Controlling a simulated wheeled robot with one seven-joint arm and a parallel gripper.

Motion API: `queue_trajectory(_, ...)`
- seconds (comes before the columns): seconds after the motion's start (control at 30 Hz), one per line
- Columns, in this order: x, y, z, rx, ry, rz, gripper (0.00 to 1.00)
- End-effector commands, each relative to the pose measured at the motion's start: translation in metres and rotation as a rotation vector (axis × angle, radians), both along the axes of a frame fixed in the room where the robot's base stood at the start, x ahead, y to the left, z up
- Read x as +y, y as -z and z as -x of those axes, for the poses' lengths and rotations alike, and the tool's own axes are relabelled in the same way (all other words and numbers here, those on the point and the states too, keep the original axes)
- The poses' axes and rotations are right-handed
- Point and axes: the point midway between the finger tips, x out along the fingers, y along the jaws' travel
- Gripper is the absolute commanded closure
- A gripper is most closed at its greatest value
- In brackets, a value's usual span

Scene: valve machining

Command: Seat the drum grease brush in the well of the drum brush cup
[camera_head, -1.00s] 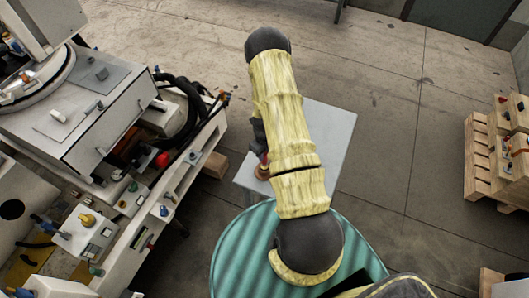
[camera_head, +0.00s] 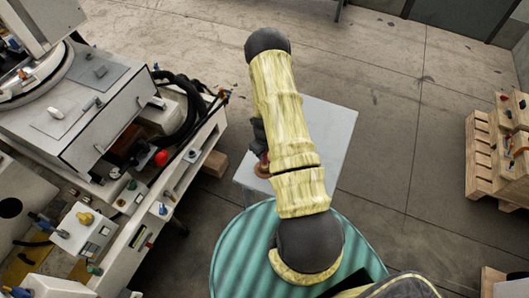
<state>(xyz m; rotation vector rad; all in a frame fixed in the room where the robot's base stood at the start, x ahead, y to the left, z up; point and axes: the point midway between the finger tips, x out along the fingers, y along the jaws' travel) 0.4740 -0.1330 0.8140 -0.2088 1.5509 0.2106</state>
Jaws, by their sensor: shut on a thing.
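My yellow-sleeved arm reaches out over a pale grey table, and my gripper (camera_head: 259,138) shows only as a dark part at the arm's left edge. It is shut on the drum grease brush, of which a small reddish piece (camera_head: 264,157) shows just below the jaws. A copper-brown round thing, likely the drum brush cup (camera_head: 261,171), stands on the table right under that piece. The arm hides the right side of both. I cannot tell whether the brush is inside the well or just above it.
The grey table (camera_head: 335,125) is bare to the right of the arm. A teal ribbed drum (camera_head: 235,258) stands in front of it. A machine bench (camera_head: 190,160) with hoses and knobs is close on the left. Wooden pallets (camera_head: 480,165) stand far right, with open floor between.

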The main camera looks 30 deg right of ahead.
Motion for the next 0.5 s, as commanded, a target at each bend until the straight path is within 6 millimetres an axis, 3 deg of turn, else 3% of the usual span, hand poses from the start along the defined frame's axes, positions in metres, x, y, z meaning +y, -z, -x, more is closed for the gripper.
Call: queue_trajectory(0.5,0.0000,0.0114,0.0000,0.000,0.001,0.000,1.00)
